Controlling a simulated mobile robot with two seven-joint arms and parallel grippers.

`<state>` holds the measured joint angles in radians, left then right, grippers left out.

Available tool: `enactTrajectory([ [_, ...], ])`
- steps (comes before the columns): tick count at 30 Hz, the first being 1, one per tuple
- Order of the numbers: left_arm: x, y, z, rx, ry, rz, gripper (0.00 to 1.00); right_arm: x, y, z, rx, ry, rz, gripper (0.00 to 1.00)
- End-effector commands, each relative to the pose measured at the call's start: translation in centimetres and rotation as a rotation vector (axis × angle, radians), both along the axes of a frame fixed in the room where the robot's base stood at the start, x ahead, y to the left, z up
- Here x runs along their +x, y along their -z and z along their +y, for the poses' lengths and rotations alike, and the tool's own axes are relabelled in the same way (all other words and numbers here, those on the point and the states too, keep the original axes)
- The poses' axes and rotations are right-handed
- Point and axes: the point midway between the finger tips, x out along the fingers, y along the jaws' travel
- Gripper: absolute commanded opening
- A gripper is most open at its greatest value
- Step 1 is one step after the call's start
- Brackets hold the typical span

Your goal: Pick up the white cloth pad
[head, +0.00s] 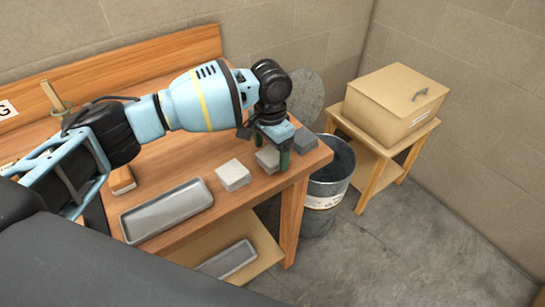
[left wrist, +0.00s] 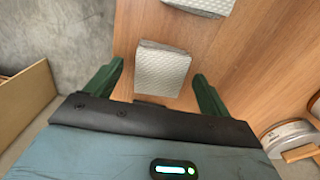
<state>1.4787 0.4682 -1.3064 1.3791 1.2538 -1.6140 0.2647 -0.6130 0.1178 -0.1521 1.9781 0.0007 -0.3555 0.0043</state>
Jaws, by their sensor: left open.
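The white cloth pad (head: 233,174), a small square stack, lies near the table's front edge in the head view. A light grey pad (head: 268,158) lies to its right, partly hidden by my left gripper (head: 272,147). In the left wrist view, my left gripper (left wrist: 155,87) has its green fingers wide apart, with a pale quilted pad (left wrist: 163,72), seemingly the light grey one, between them and nothing clamped. Another pale pad (left wrist: 200,5), probably the white one, is cut off at the top. My right gripper is not in view.
A darker grey pad (head: 304,140) lies at the table's right corner. A metal tray (head: 167,211) and a wood-topped brush or block (head: 122,181) lie to the left. A bin (head: 328,190) stands beside the table, near a box (head: 396,103) on a stool.

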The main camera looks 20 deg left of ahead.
Motion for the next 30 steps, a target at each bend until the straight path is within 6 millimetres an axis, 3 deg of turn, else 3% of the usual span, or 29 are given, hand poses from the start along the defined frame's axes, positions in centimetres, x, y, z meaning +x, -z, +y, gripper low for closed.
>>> enactTrajectory([
  [4, -0.04, 1.37, -0.02, 0.000, 0.000, 0.001, 0.82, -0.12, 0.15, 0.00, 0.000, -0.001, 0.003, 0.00],
  [12, -0.03, 1.49, -0.04, 0.000, 0.001, 0.000, 0.81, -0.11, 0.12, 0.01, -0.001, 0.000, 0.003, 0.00],
  [23, -0.02, 1.45, -0.05, 0.000, 0.001, 0.000, 0.34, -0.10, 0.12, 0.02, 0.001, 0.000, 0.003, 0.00],
  [30, -0.01, 1.39, -0.05, -0.001, 0.001, -0.001, 0.34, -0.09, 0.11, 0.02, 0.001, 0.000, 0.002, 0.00],
])
